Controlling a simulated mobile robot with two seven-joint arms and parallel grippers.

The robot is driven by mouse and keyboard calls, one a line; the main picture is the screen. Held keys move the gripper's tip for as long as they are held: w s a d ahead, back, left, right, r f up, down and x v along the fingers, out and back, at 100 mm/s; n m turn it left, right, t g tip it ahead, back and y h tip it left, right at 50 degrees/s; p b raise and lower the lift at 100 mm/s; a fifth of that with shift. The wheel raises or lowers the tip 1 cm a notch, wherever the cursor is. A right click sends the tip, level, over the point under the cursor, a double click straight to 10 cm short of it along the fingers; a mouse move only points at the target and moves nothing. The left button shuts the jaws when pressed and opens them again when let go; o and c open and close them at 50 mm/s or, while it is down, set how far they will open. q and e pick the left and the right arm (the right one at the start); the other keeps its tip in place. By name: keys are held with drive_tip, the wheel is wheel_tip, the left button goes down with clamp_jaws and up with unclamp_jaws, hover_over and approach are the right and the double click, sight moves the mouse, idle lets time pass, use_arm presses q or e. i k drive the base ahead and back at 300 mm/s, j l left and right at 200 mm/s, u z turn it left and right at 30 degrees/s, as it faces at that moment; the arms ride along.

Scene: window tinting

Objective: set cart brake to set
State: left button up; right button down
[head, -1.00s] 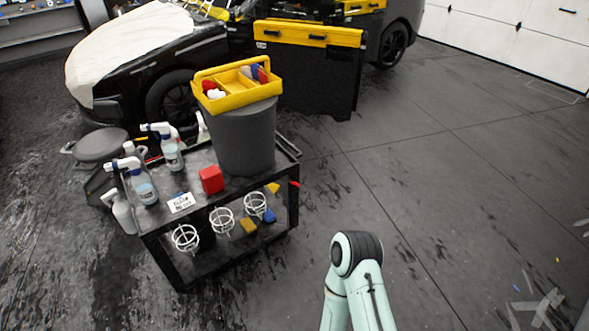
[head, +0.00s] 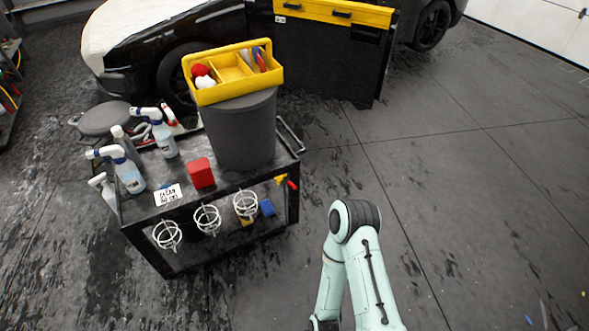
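The black cart (head: 146,212) stands left of centre in the head view. A small red tab (head: 292,184) sticks out at its right end, below the top shelf. It may be the brake lever, but it is too small to read its position. One of my arms shows at the bottom, right of the cart and apart from it, with its elbow raised. Its gripper is out of the picture. My other gripper is also out of view.
The cart carries spray bottles (head: 130,178), a red block (head: 201,173), a printed card (head: 168,195) and a grey bin (head: 242,135) with a yellow caddy (head: 222,92) on top. White wire rings (head: 207,219) hang at its front. A stool (head: 104,117) stands behind. The floor to the right is clear.

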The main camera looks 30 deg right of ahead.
sight(290, 183)
drive_tip(key=i+l+u, duration=0.15)
drive_tip(key=l, duration=0.6)
drive_tip(key=i+l+u, duration=0.2)
drive_tip(key=l, duration=0.5)
drive_tip(key=k, duration=0.1)
